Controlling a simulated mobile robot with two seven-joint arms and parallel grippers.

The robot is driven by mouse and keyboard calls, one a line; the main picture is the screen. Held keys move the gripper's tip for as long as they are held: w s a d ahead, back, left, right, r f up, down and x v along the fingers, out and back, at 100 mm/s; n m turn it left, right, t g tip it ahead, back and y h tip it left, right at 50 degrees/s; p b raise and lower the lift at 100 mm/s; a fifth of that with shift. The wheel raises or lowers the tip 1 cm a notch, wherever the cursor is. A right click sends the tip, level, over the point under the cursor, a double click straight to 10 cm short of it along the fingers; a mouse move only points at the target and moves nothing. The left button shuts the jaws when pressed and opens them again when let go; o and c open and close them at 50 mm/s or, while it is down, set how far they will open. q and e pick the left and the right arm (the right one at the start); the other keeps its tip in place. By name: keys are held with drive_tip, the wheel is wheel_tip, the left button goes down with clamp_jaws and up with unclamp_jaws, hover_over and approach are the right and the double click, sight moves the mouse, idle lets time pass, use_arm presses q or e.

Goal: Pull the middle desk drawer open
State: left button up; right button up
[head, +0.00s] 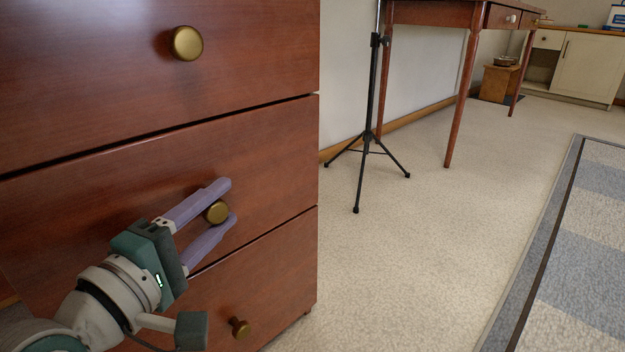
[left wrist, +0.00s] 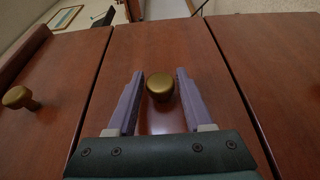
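The middle drawer (head: 120,165) of the reddish-brown desk has a round brass knob (head: 216,212) and its front looks flush with the drawers above and below. My left gripper (head: 226,202) is at this drawer, its two purple fingers open on either side of the knob. In the left wrist view the knob (left wrist: 160,86) sits between the spread fingers, with a visible gap on each side. My right gripper is not in view.
The upper drawer's knob (head: 187,43) and the lower drawer's knob (head: 239,328) stick out nearby. A black tripod stand (head: 368,135) and a wooden table (head: 430,14) stand to the right. Carpet (head: 420,250) right of the desk is clear.

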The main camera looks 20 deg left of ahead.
use_arm(q)
clamp_jaws()
idle(1.1)
